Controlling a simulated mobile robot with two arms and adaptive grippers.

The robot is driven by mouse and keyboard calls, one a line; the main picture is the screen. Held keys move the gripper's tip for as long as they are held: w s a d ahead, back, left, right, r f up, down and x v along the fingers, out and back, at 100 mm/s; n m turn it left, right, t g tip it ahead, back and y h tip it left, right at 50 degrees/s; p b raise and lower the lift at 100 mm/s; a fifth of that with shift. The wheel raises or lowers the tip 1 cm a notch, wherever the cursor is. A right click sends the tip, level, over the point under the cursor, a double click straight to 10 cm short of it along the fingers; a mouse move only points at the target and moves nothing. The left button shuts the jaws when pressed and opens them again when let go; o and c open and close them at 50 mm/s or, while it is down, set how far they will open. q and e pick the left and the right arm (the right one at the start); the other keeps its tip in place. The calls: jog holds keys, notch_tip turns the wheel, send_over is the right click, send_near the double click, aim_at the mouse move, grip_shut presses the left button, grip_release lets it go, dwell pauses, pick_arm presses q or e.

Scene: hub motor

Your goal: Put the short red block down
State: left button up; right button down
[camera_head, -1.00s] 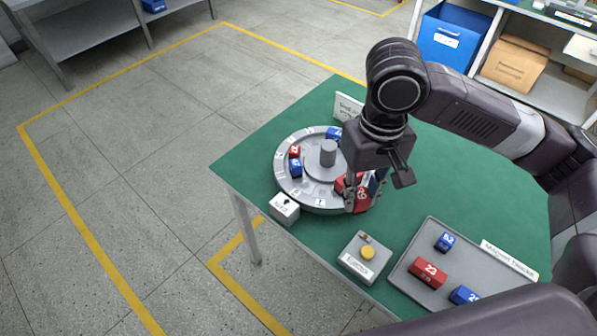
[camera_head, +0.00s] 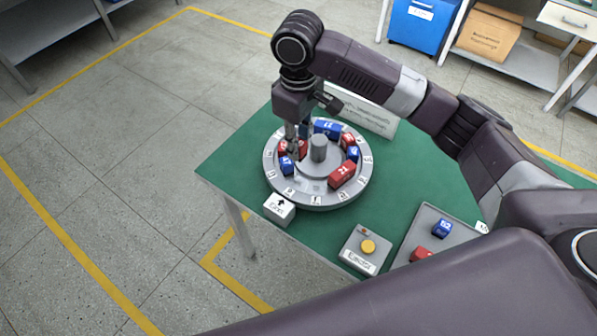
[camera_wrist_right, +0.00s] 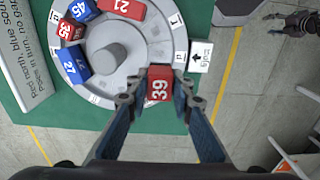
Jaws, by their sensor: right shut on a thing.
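My right gripper (camera_head: 293,152) is at the left side of the grey round turntable (camera_head: 318,203). In the right wrist view it (camera_wrist_right: 158,92) is shut on a short red block (camera_wrist_right: 159,85) marked 39, over or on the turntable's ring. I cannot tell if the block touches the ring. In the head view the fingers partly cover red there.
The ring also carries a red block 21 (camera_head: 341,175), blue 45 (camera_wrist_right: 82,9), red 35 (camera_wrist_right: 68,30) and blue 27 (camera_wrist_right: 74,62). A hub post (camera_head: 319,148) stands in the middle. An arrow box (camera_head: 279,208), yellow-button box (camera_head: 367,248) and block tray (camera_head: 408,246) stand nearby.

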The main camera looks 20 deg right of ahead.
notch_tip(320, 180, down, 7)
jog(key=shift+s+r+p, duration=0.1)
jog(key=shift+r+p, duration=0.05)
jog(key=shift+p, duration=0.25)
jog(key=shift+f, duration=0.3)
jog(key=shift+f+p, duration=0.3)
jog(key=shift+f, duration=1.8)
jog(key=c, duration=1.7)
grip_release()
jog(key=shift+f, duration=0.15)
notch_tip(320, 180, up, 11)
jog(key=shift+r+b, duration=0.1)
jog(key=shift+b, duration=1.05)
jog(key=shift+r, duration=0.6)
